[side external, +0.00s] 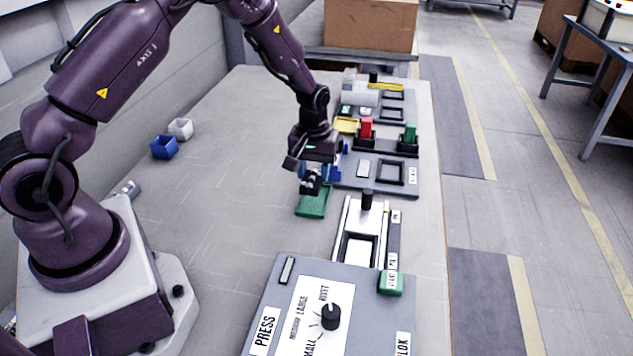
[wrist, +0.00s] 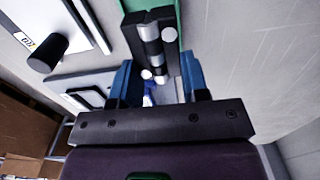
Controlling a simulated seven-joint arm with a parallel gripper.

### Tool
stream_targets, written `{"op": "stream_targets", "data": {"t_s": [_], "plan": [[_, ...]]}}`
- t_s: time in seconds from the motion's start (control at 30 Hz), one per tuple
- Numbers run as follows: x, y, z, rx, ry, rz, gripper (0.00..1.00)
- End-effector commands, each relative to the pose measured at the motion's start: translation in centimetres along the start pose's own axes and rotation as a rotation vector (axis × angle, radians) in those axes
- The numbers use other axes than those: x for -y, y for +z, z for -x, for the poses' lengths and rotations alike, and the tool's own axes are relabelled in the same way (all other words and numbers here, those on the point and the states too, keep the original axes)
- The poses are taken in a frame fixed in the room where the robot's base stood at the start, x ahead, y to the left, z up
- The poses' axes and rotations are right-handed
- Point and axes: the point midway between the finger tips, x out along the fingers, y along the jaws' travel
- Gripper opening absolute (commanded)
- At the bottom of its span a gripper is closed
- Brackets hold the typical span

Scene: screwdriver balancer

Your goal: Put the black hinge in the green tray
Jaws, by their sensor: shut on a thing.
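The black hinge (side external: 311,186), with its silver knuckles and round light spots, is held at the tips of my gripper (side external: 318,172). In the wrist view the hinge (wrist: 152,40) sticks out beyond the blue fingers of my gripper (wrist: 156,72), which are shut on it. The green tray (side external: 312,206) lies on the table directly below, partly covered by the gripper and hinge. A strip of the tray (wrist: 128,38) shows behind the hinge in the wrist view. The hinge appears to be over the tray; its exact height above the tray floor is unclear.
A blue bin (side external: 163,148) and a white bin (side external: 180,129) stand at the left. Grey fixture boards with red, green and yellow parts (side external: 372,178) are right of the tray. A silver slide with a black knob (side external: 367,200) and a dial panel (side external: 330,300) are nearer the camera.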

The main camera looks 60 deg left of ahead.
Motion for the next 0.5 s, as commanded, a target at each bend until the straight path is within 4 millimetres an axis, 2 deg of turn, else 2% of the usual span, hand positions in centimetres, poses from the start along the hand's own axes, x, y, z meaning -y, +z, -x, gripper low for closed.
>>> {"op": "stream_targets", "data": {"t_s": [0.17,0.3,0.5], "plan": [[-0.5,-0.8,-1.3,0.001,-0.001,0.001,0.18],[-0.4,-0.7,-3.4,0.003,-0.002,0.001,0.18],[-0.5,-0.7,-4.1,0.000,0.000,0.001,0.18]]}}
